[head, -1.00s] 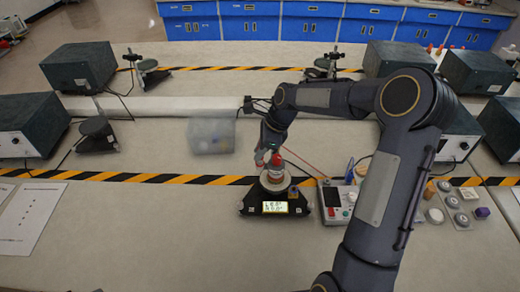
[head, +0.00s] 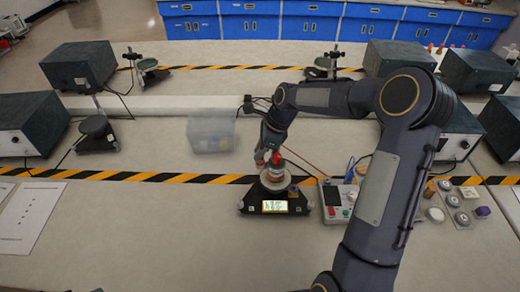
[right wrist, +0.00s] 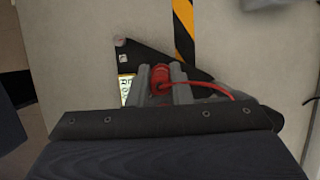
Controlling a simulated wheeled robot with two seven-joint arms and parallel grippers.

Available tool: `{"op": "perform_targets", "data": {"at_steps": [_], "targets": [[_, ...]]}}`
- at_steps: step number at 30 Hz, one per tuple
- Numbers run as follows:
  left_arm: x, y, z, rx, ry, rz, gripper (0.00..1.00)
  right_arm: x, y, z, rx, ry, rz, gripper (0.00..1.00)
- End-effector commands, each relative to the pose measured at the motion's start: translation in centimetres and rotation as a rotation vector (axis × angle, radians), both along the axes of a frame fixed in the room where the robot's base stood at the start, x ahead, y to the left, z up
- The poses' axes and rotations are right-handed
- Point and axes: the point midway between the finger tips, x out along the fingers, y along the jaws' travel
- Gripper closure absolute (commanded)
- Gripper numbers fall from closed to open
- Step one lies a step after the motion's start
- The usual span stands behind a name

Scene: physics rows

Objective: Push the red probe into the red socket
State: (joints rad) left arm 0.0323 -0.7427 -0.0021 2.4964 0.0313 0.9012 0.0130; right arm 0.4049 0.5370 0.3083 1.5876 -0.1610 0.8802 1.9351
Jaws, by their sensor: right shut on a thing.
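My right gripper (head: 271,157) is shut on the red probe (right wrist: 160,76), which shows between its fingers in the right wrist view. A red lead runs from the probe to the right. In the head view the gripper is over a round pale-topped device (head: 272,184) on a black base with a lit display (head: 275,206). The probe is mostly hidden by the fingers there, and I cannot tell whether it touches the device. The red socket cannot be made out for certain. My left gripper is not in view.
A grey control box (head: 338,203) with red parts stands just right of the device. A translucent bin (head: 211,135) is behind left. Small parts (head: 460,215) lie at the right. Paper sheets (head: 28,217) lie at the left. The front table is mostly clear.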

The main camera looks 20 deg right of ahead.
Motion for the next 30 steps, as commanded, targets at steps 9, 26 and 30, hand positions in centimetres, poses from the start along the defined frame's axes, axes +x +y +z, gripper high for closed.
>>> {"op": "perform_targets", "data": {"at_steps": [9,26,30], "targets": [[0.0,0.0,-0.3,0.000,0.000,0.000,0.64,0.0,0.0,-0.4,0.000,0.000,0.000,1.00],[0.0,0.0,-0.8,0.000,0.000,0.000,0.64,0.0,0.0,-1.1,0.000,0.001,0.000,1.00],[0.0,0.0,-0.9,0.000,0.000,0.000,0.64,0.0,0.0,-1.3,0.000,0.001,0.000,1.00]]}}
